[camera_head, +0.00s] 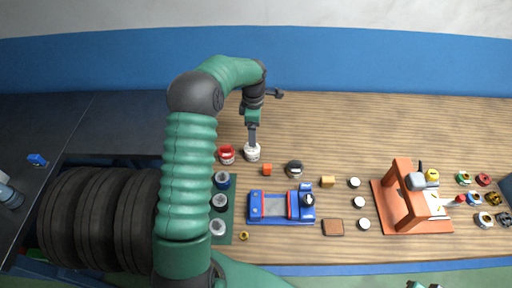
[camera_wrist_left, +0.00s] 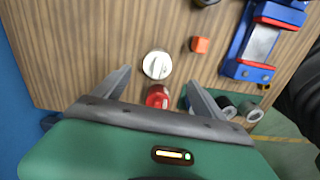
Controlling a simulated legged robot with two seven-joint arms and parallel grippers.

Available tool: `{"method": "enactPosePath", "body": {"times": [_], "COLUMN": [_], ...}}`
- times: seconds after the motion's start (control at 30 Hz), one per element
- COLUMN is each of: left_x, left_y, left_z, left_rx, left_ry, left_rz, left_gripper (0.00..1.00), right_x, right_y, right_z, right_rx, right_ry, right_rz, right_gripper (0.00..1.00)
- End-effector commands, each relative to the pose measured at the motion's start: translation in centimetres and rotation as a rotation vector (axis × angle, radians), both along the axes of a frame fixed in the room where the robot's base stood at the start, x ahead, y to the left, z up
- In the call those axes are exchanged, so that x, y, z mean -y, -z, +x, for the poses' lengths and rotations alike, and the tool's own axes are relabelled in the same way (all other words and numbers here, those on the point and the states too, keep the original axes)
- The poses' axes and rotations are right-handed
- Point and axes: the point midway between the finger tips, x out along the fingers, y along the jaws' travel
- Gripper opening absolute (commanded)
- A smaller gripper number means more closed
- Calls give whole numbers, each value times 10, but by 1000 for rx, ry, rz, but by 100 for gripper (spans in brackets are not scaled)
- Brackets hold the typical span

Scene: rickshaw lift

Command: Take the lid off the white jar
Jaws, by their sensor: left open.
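The white jar (camera_head: 252,156) stands upright on the wooden table, right of a red jar (camera_head: 227,155). In the left wrist view I look down on the white jar's round lid (camera_wrist_left: 157,65), which has a raised bar across its top. My left gripper (camera_head: 251,138) is over the white jar in the head view. In the left wrist view its two fingers (camera_wrist_left: 158,78) are spread wide, with nothing held. The red jar (camera_wrist_left: 158,96) shows between them, nearer the palm. Small green parts at the head view's bottom edge may be my right gripper, too cropped to judge.
An orange block (camera_head: 267,170), a dark round jar (camera_head: 294,168) and a blue-and-red device (camera_head: 282,207) stand right of and below the white jar. Dark jars sit on a green mat (camera_head: 230,225). An orange press (camera_head: 404,205) stands right. The table behind the jar is clear.

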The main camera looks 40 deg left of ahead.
Motion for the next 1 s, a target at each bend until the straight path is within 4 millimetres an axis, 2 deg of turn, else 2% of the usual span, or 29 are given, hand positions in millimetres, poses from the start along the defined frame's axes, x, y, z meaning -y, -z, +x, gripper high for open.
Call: {"method": "enactPosePath", "body": {"times": [0.1, 0.27, 0.47, 0.73, 1.0], "left_x": [-2, -1, 1, 1, -1], "left_y": [21, 37, 72, 80, 80], "left_z": [-1, -1, 0, 1, 1], "left_rx": [-2, -2, -1, 2, 2], "left_ry": [-2, -1, -1, 0, 0], "left_rz": [-1, -3, 1, 4, 3], "left_gripper": [81, 81, 81, 81, 47], "right_x": [0, 0, 0, 0, 0], "right_y": [-3, -8, -17, -17, -17], "right_z": [0, 0, 0, 0, 0], "right_rx": [0, 0, 0, 0, 0], "right_ry": [0, -1, -1, 0, 0], "right_rz": [0, 0, 0, 0, 0], "right_gripper": [36, 36, 36, 36, 36]}}
